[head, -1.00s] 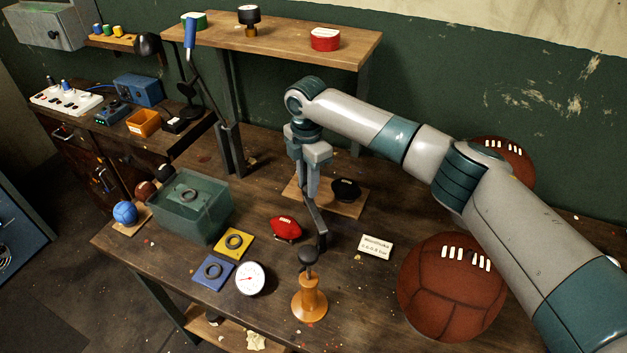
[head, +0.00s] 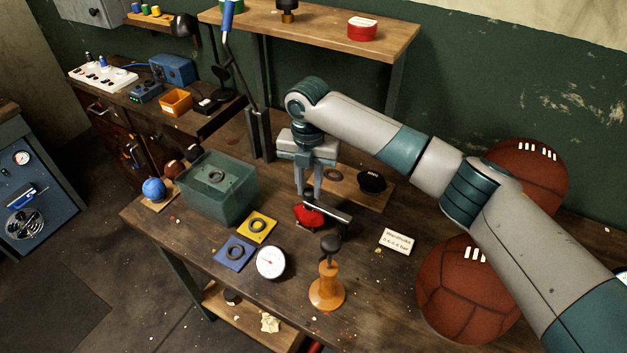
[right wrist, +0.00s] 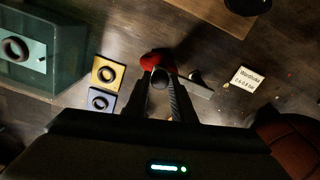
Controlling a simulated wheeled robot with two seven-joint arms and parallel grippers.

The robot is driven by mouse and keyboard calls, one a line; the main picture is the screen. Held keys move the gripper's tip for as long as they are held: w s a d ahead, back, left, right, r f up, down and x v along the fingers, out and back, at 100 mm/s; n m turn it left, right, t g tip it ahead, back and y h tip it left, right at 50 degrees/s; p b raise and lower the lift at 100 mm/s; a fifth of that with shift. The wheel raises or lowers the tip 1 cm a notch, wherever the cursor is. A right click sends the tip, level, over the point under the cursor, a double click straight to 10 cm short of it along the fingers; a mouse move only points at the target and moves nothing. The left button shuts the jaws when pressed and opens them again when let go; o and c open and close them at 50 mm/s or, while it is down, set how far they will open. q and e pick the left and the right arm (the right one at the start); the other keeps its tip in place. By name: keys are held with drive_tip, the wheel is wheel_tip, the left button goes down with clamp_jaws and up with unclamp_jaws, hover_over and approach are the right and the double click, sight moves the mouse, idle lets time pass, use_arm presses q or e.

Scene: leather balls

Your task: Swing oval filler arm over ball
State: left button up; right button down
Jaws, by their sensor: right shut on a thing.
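The red oval ball (head: 304,219) with white laces sits on the bench, partly hidden behind the filler arm; its red side also shows in the right wrist view (right wrist: 155,57). The filler arm (head: 332,213) is a dark bar with a pale top edge, reaching from my fingertips rightward and toward the front, across the ball's right part. My right gripper (head: 309,194) is shut on the filler arm's end, just above the ball. In the right wrist view a dark round knob shows between the fingertips (right wrist: 161,80). I cannot tell whether the arm touches the ball. My left gripper is out of view.
An orange stand with a black knob (head: 327,289) and a white gauge (head: 270,262) stand in front. A green translucent bin (head: 236,205) and yellow (head: 265,235) and blue (head: 226,249) plates are left. Large brown balls (head: 472,300) stand right, near a white card (head: 397,241).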

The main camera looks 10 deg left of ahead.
drive_tip(key=shift+s+a, duration=0.15)
idle(0.3)
drive_tip(key=c, duration=1.5)
unclamp_jaws()
drive_tip(key=shift+r, duration=0.1)
drive_tip(key=shift+r, duration=0.4)
drive_tip(key=shift+s+r+b, duration=0.1)
drive_tip(key=shift+r+b, duration=2.5)
drive_tip(key=shift+r, duration=5.7)
drive_tip(key=shift+f, duration=0.1)
